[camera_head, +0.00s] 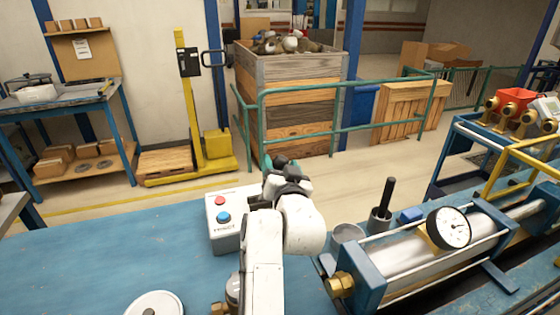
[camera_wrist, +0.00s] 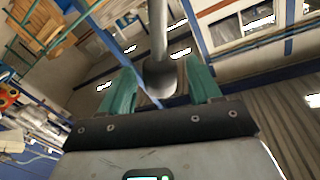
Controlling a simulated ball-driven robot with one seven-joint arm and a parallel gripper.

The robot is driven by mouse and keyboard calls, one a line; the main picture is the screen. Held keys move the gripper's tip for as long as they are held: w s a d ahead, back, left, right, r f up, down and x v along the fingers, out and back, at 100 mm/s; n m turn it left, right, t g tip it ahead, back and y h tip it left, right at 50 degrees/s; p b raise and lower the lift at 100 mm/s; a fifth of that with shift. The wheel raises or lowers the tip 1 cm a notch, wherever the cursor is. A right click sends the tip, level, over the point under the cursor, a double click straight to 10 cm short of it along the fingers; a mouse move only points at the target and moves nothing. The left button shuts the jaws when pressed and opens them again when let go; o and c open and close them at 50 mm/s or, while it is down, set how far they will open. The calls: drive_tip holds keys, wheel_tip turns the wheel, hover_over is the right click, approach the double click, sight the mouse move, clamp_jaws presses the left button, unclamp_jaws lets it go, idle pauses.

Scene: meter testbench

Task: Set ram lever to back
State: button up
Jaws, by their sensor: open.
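In the wrist view my gripper (camera_wrist: 161,74) is open. A grey rod with a rounded dark end (camera_wrist: 160,75) shows between the fingers; I cannot tell what it is or its distance.
A control box (camera_head: 226,220) with red and blue buttons stands left of my arm. A dial gauge (camera_head: 449,228) sits on the cylinder. A green railing (camera_head: 300,92) stands behind. The bench's left part is mostly clear.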

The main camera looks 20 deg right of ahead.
drive_tip(key=shift+w, duration=0.6)
drive_tip(key=shift+d, duration=0.1)
drive_tip(key=shift+c, duration=0.4)
clamp_jaws()
